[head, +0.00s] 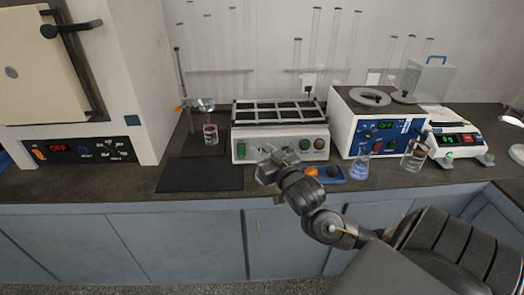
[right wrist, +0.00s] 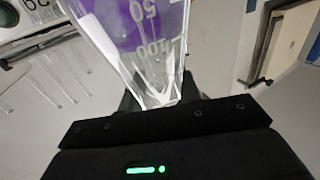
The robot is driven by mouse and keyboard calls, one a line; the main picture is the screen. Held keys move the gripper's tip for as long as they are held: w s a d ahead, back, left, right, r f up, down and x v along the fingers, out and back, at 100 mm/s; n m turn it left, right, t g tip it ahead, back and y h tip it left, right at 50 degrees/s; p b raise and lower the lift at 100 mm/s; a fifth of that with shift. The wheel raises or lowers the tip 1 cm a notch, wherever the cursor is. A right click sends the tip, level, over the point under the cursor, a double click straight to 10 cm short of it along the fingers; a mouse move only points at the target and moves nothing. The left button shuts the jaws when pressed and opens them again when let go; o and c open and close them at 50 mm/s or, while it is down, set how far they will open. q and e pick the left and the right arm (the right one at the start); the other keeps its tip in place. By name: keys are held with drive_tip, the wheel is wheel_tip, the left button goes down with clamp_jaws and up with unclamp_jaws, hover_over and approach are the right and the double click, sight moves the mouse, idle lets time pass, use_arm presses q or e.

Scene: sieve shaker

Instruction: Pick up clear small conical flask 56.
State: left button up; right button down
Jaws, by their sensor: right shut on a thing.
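The clear conical flask (right wrist: 145,50) fills the upper middle of the right wrist view, tilted in the picture. Its glass is transparent, with white marks reading 50 and 100 and a purple content or band. My right gripper (right wrist: 158,98) is shut on it, with the dark jaws at its narrower end. In the head view my right gripper (head: 268,172) is in front of the shaker's left part, near the counter's front edge. There the flask is mostly hidden or too small to make out. My left gripper is not in view.
A dark mat (head: 200,175) lies left of my gripper. Behind stands the white shaker (head: 280,147), with a blue-fronted device (head: 375,132) and a balance (head: 456,142) to the right. A flask with blue liquid (head: 360,170) and another glass vessel (head: 413,157) stand near the front edge.

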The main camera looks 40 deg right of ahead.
sight(269, 156)
drive_tip(key=shift+s+a+r, duration=0.3)
drive_tip(key=shift+s, duration=0.3)
drive_tip(key=shift+s+a+r, duration=0.3)
drive_tip(key=shift+s, duration=0.3)
wheel_tip(269, 156, up, 5)
drive_tip(key=p, duration=0.5)
drive_tip(key=shift+r+p, duration=0.1)
drive_tip(key=shift+p, duration=0.3)
